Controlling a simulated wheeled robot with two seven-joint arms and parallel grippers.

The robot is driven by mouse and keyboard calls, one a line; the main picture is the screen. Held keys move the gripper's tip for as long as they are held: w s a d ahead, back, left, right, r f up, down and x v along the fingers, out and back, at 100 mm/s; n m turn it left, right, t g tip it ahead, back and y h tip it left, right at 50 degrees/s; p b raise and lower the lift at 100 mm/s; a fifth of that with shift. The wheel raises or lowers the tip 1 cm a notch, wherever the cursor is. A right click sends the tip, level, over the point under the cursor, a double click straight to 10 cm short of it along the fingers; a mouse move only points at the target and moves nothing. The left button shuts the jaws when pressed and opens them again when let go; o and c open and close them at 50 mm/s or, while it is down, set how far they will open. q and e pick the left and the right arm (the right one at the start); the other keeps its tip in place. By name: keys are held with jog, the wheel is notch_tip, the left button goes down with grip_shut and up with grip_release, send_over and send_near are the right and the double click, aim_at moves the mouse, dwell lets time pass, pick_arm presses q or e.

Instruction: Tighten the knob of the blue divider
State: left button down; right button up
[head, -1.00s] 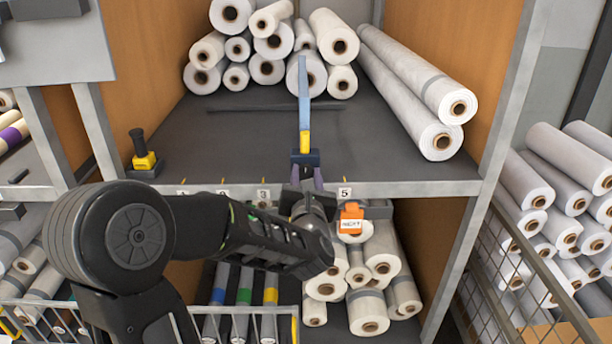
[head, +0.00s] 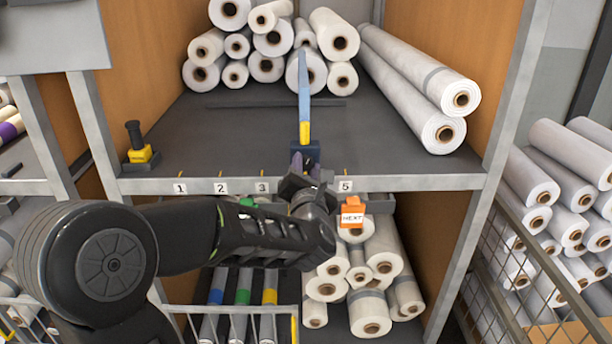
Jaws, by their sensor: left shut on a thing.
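The blue divider (head: 304,98) stands upright on the dark shelf, running front to back, with a yellow section near its front. Its dark blue base (head: 306,152) sits at the shelf's front edge, between the labels 3 and 5. My left gripper (head: 306,170) is right at the front of this base, below the divider, and is shut on the knob there. The knob itself is mostly hidden by the gripper's fingers. My right gripper is not in view.
White rolls (head: 270,40) are stacked at the back, and two long rolls (head: 415,85) lie at the right. A black-and-yellow clamp (head: 140,150) stands at the front left. An orange NEXT tag (head: 352,212) hangs below the edge. The shelf beside the divider is clear.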

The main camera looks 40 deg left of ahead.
pick_arm(q)
jog(key=m+b, duration=0.1)
jog(key=m, duration=0.1)
jog(key=shift+f+m, duration=0.15)
jog(key=shift+m, duration=0.25)
jog(key=m+b, duration=0.1)
jog(key=m, duration=0.1)
jog(key=shift+m, duration=0.4)
jog(key=m, duration=0.2)
jog(key=shift+m+b, duration=0.3)
jog(key=shift+b, duration=0.05)
jog(key=m, duration=0.3)
jog(key=shift+m, duration=0.3)
jog(key=m, duration=0.2)
jog(key=shift+m+p, duration=0.35)
jog(key=shift+m, duration=0.05)
jog(key=m+p, duration=0.1)
jog(key=m, duration=0.2)
jog(key=shift+m, duration=0.3)
jog(key=m+p, duration=0.2)
jog(key=m, duration=0.3)
jog(key=shift+f+m+p, duration=0.15)
jog(key=shift+m+p, duration=0.35)
jog(key=shift+m, duration=0.7)
